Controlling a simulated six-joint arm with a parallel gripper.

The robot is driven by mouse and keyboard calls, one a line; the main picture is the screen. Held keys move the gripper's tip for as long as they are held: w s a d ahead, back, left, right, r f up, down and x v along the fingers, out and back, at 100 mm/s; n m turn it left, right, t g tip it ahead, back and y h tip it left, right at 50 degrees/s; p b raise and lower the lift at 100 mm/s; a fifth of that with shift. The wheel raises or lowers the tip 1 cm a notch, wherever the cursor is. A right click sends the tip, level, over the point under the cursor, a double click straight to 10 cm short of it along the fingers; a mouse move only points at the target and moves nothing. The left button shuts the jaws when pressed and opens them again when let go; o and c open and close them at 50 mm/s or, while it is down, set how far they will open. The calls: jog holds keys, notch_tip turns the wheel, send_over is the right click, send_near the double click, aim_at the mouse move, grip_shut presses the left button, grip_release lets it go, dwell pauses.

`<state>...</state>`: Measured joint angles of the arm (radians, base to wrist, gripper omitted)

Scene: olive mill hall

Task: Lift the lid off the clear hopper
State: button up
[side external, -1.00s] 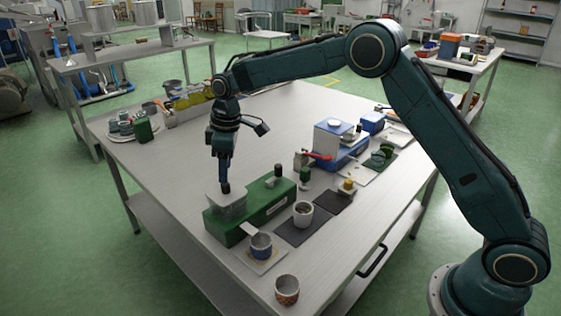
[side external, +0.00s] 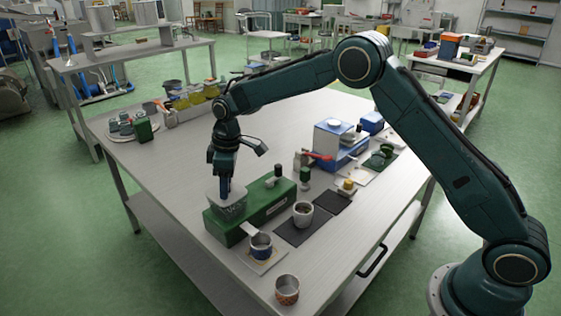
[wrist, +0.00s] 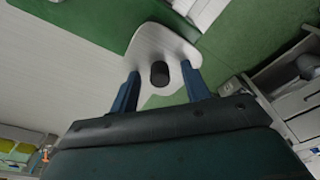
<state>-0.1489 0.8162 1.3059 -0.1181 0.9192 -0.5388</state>
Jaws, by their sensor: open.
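The clear hopper (side external: 231,211) sits on the left end of a green machine (side external: 262,210) on the table. Its pale lid (wrist: 150,47) has a dark round knob (wrist: 159,74), both plain in the wrist view. My gripper (wrist: 160,80) is open, with one blue finger on each side of the knob. Gaps show between the knob and both fingers. In the side view my gripper (side external: 225,192) points down over the hopper, and its fingertips hide the knob there. I cannot tell the exact height of the fingertips against the lid.
A grey cup (side external: 261,245) on a small mat and a speckled cup (side external: 287,289) stand in front of the machine. The table's middle behind the machine is clear.

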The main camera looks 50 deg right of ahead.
grip_shut()
jog(key=shift+r, duration=0.2)
notch_tip(320, 180, up, 10)
jog(key=shift+f, duration=0.15)
dwell(0.5)
dwell(0.4)
